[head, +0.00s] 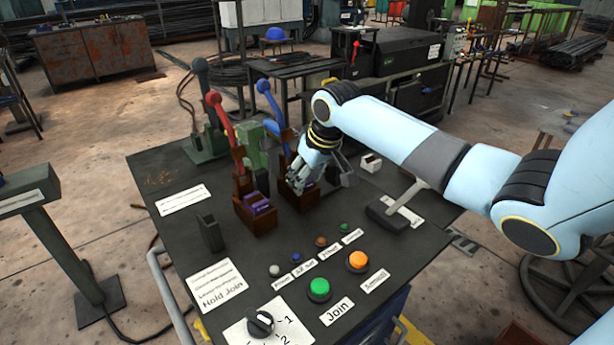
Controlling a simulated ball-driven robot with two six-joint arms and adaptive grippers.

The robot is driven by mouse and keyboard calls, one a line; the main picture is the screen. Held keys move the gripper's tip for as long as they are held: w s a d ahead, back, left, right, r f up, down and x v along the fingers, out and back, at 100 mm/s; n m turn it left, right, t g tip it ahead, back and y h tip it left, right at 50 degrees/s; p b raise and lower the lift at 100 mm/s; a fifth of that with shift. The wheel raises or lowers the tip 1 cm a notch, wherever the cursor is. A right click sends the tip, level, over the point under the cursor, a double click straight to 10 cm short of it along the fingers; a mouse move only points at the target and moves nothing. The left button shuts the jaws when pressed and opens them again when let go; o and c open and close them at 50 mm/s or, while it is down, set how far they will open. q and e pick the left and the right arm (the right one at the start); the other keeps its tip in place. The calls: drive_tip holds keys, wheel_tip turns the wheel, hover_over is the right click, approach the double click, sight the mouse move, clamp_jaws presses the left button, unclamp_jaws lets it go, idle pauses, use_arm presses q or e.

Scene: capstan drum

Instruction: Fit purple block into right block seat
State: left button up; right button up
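A brown block seat on the right (306,202) stands on the dark table below the blue-handled lever. A purple block (308,187) shows small at this seat, partly covered by my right gripper; I cannot tell how deep it sits. My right gripper (297,184) points down over the right seat, its fingers at the block. It is too small and overlapped to tell whether the fingers are closed on it. My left gripper is out of view.
The red lever (222,115) and blue lever (271,101) rise behind the seats, with a green part (254,148) between. A dark mallet-like tool (393,213) lies right. Buttons, including green (319,288) and orange (357,260), line the front.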

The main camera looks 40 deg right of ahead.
drive_tip(key=shift+o, duration=0.9)
drive_tip(key=v, duration=1.2)
drive_tip(key=shift+p, duration=0.45)
drive_tip(key=shift+r, duration=0.1)
